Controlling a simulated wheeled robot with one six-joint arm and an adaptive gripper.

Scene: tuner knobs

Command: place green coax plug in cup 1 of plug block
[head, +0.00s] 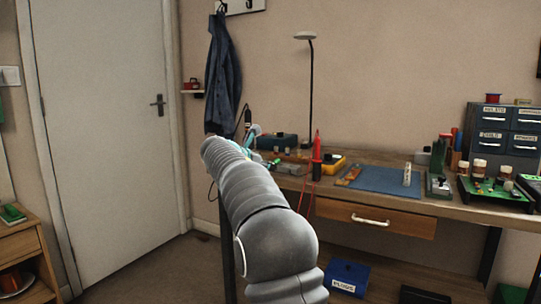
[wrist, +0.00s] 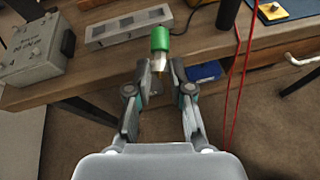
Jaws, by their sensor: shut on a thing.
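The green coax plug (wrist: 160,42) has a green body and a metal lower end with a thin tip. My gripper (wrist: 160,74) is shut on its metal end, and the green part stands up above the fingers. A long grey block (wrist: 128,26) with dark square recesses lies on the bench just beyond the plug in the wrist view; it looks like the plug block. I cannot read any cup numbers, and the plug covers part of the block. The plug appears apart from the recesses. In the head view my arm mostly hides my gripper.
A grey box (wrist: 38,50) with a knob stands on the bench left of the block. Red cables (wrist: 238,80) hang over the front edge on the right. In the head view, a blue mat (head: 385,180) and a drawer cabinet (head: 505,130) are farther right.

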